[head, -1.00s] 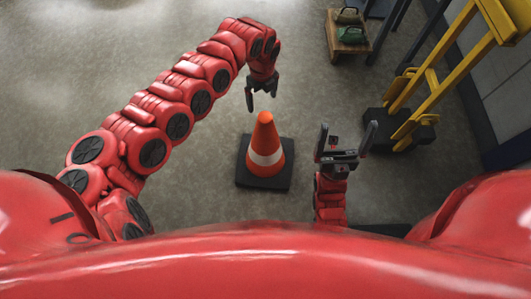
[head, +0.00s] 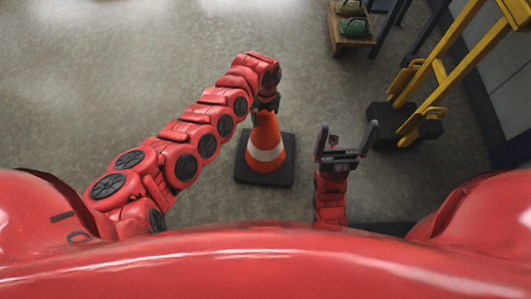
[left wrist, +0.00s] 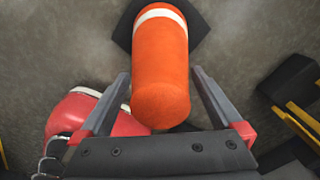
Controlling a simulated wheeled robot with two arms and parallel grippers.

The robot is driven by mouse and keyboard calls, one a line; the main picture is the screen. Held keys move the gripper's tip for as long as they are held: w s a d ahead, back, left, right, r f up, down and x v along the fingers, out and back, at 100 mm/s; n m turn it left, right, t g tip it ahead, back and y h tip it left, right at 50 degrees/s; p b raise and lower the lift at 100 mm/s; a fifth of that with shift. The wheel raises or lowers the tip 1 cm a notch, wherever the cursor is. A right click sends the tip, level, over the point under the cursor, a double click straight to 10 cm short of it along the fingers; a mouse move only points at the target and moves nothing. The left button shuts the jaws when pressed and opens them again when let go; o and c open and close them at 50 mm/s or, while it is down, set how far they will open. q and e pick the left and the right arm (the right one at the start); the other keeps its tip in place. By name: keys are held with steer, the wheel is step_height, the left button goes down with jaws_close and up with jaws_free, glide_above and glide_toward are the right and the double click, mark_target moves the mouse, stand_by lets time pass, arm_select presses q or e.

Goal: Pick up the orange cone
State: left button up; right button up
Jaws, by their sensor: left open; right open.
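The orange cone (head: 265,137) has a white band and stands upright on a black square base (head: 265,170) on the floor. My left gripper (head: 264,107) is at the cone's top in the head view. In the left wrist view its open fingers (left wrist: 160,100) lie on either side of the cone's upper part (left wrist: 160,80), with a gap showing on each side. My right gripper (head: 345,140) is open and empty, to the right of the cone, with its fingers pointing up in the picture.
A yellow metal frame (head: 440,70) with a black foot (head: 400,120) stands at the right. A small wooden stand (head: 349,35) with green and brown bags is at the back. The floor left of and behind the cone is clear.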

arm_select(q)
jaws_close()
stand_by(0.5)
steer(key=shift+r, duration=0.15)
